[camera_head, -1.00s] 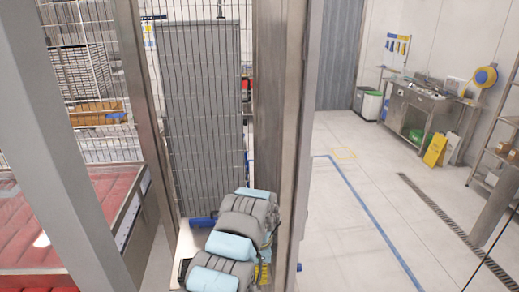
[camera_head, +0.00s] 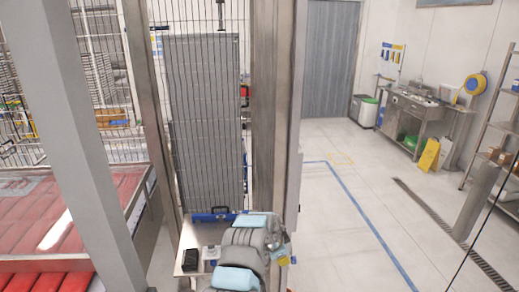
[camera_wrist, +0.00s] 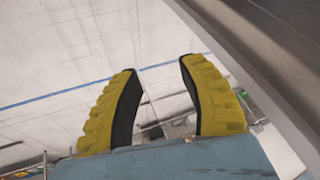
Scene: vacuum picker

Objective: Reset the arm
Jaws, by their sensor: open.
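My arm (camera_head: 247,245), in grey and light blue, is folded at the bottom middle of the head view, in front of a steel post. My gripper (camera_wrist: 158,66) shows in the wrist view as two yellow ribbed fingers with black inner faces. They stand well apart, and nothing is between them. Pale floor with a blue line lies behind the fingers. In the head view the gripper is mostly hidden behind the arm and cannot be made out clearly.
A steel post (camera_head: 270,110) stands close behind my arm, and it hides part of the room. A grey mesh panel (camera_head: 205,120) is left of it. A red-covered conveyor (camera_head: 85,225) runs at the left. Open floor (camera_head: 340,225) lies to the right.

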